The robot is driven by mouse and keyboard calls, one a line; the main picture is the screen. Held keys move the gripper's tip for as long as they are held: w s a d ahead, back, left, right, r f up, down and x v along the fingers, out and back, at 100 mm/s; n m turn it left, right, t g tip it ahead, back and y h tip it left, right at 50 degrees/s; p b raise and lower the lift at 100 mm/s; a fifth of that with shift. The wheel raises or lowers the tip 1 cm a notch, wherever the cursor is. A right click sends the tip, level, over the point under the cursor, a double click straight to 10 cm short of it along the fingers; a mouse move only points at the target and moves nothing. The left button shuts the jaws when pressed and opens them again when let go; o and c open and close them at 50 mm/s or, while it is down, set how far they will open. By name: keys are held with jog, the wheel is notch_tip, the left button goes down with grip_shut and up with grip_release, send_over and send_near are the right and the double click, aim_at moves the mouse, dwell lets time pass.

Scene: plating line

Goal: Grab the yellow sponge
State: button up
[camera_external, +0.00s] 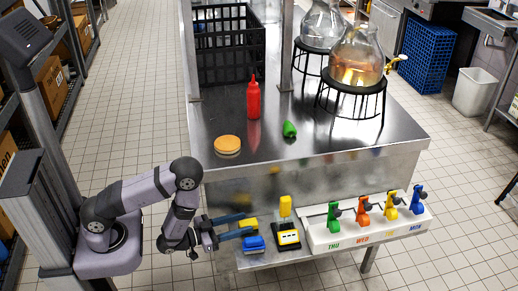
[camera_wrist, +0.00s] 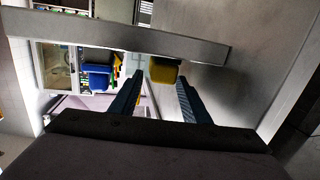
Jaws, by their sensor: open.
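The yellow sponge (camera_external: 249,222) is a small block at the left end of the low front shelf, partly hidden by my gripper in the external view. In the wrist view the yellow sponge (camera_wrist: 164,70) lies ahead, roughly between the fingertips and under a grey bar or edge crossing the picture. My gripper (camera_external: 247,226) reaches in from the left with its blue fingers at the sponge. In the wrist view my gripper (camera_wrist: 160,80) is open, its two dark fingers apart. I cannot tell whether they touch the sponge.
A blue sponge-like block (camera_external: 254,244) sits just in front, also seen in the wrist view (camera_wrist: 97,76). A yellow-and-black device (camera_external: 288,237) and a white rack (camera_external: 322,239) of coloured dispensers stand to the right. The steel table (camera_external: 300,172) rises behind the shelf.

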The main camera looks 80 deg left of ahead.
jog(key=shift+s+f+b, duration=0.3)
jog(key=shift+f+b, duration=0.25)
jog(key=shift+f, duration=0.1)
jog(key=shift+w+a+f+b, duration=0.1)
jog(key=shift+w+f+b, duration=0.05)
jog(key=shift+w+b, duration=0.55)
jog(key=shift+w, duration=0.25)
jog(key=shift+w+a+b, duration=0.1)
jog(key=shift+w+b, duration=0.35)
jog(key=shift+b, duration=0.1)
jog(key=shift+x, duration=2.35)
